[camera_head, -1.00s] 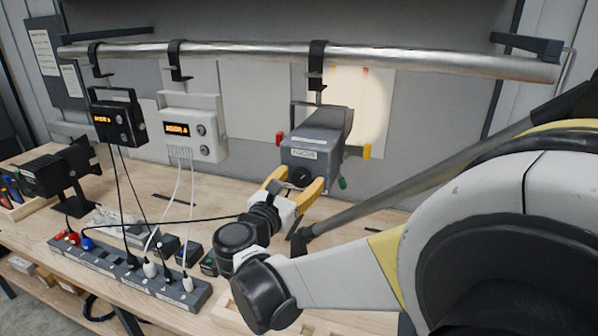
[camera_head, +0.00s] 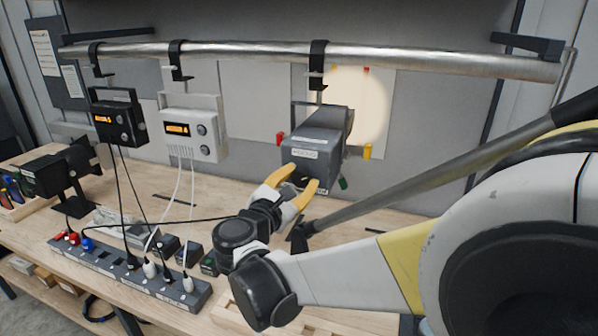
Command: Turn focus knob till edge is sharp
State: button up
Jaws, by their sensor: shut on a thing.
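A grey lamp housing (camera_head: 322,130) hangs from the rail by a black clamp. A label that appears to read FOCUS (camera_head: 304,153) is on its near face. The focus knob, low on that face, is mostly hidden between the yellow fingers of my gripper (camera_head: 298,181). My gripper is shut on the knob, one finger at its upper left and one at its lower right. A round, warm light spot (camera_head: 372,105) falls on the pale panel behind the lamp. Its right edge shows, its left part is hidden by the lamp, and its exact sharpness is hard to tell.
A black display unit (camera_head: 118,122) and a white one (camera_head: 192,128) hang to the left. Cables run down to a power strip (camera_head: 125,272) on the wooden bench (camera_head: 185,208). The metal rail (camera_head: 250,52) crosses above. Red and yellow tabs flank the lamp.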

jog(key=o, duration=1.2)
jog(key=v, duration=1.2)
